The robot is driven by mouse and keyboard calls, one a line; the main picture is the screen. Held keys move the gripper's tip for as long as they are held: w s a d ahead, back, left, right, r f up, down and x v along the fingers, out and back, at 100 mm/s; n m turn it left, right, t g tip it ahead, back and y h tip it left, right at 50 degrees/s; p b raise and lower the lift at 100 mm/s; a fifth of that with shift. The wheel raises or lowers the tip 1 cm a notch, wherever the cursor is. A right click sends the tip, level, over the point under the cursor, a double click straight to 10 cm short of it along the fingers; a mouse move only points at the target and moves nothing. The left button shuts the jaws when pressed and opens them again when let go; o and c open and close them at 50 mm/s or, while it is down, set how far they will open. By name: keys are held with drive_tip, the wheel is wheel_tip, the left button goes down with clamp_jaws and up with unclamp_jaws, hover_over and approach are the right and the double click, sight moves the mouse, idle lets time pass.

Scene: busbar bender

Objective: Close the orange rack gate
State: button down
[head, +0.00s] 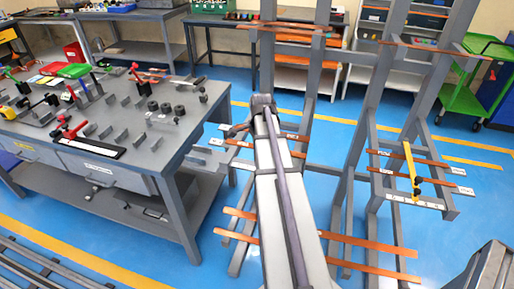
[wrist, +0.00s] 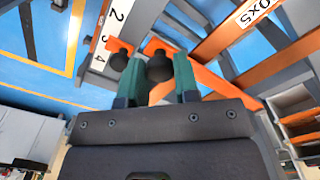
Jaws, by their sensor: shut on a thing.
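In the wrist view my gripper (wrist: 160,68) has its two teal fingers closed around the orange rack gate (wrist: 160,92), at a black knob (wrist: 156,50) between the fingertips. A second black knob (wrist: 120,61) sits just left of the fingers, beside an orange part near a white plate (wrist: 108,35) numbered 2, 3 and 4. In the head view my arm reaches to the left rack (head: 210,155) and hides most of the gate there. How far the gate is swung cannot be told.
Copper bars (head: 340,258) lie across the rack and stick out sideways low by my arm. A yellow gate (head: 411,172) stands on the right rack arm. A grey workbench (head: 130,150) with tools is close on the left. Blue floor (head: 330,125) shows between the posts.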

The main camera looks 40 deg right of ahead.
drive_tip(key=shift+w, duration=0.2)
drive_tip(key=c, duration=0.8)
unclamp_jaws()
drive_tip(key=shift+c, duration=0.2)
wheel_tip(320, 180, up, 11)
drive_tip(key=p, duration=1.1)
drive_tip(key=shift+f, duration=0.1)
